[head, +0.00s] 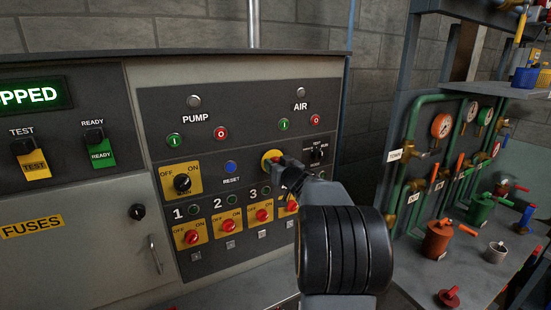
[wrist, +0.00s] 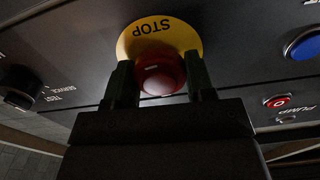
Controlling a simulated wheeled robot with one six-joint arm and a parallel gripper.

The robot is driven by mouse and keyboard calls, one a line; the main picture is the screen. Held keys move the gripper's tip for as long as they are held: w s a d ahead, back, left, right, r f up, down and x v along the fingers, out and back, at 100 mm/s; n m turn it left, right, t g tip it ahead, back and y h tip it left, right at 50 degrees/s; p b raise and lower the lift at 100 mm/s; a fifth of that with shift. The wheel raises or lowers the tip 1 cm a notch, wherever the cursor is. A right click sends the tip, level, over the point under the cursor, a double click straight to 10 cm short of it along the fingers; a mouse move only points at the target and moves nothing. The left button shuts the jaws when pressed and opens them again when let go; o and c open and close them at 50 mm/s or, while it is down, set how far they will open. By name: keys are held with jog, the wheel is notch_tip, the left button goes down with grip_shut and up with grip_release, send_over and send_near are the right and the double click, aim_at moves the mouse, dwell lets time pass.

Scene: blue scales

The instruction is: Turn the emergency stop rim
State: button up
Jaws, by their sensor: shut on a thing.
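The emergency stop is a red mushroom button on a round yellow plate marked STOP. It sits on the dark control panel in the head view (head: 272,157), largely covered by my gripper. In the wrist view the red button's rim (wrist: 161,75) shows clearly, with the yellow plate (wrist: 158,33) behind it. My gripper (wrist: 160,82) has one finger on each side of the red button and is shut on its rim. The exact contact of the fingertips is dark and hard to see.
A blue RESET button (head: 231,167) is left of the stop, and a TEST/RUN switch (head: 317,153) is right. A row of red knobs on yellow plates (head: 228,225) lies below. A bench with pipes, gauges and a red pot (head: 437,240) stands at the right.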

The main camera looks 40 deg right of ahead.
jog(key=shift+m+p, duration=2.05)
jog(key=shift+m, duration=0.15)
jog(key=o, duration=0.9)
jog(key=shift+o, duration=0.2)
jog(key=s+a+b, duration=0.1)
jog(key=s+b, duration=0.1)
jog(key=s, duration=1.1)
jog(key=shift+s+a+b, duration=0.35)
jog(key=shift+s+a, duration=0.05)
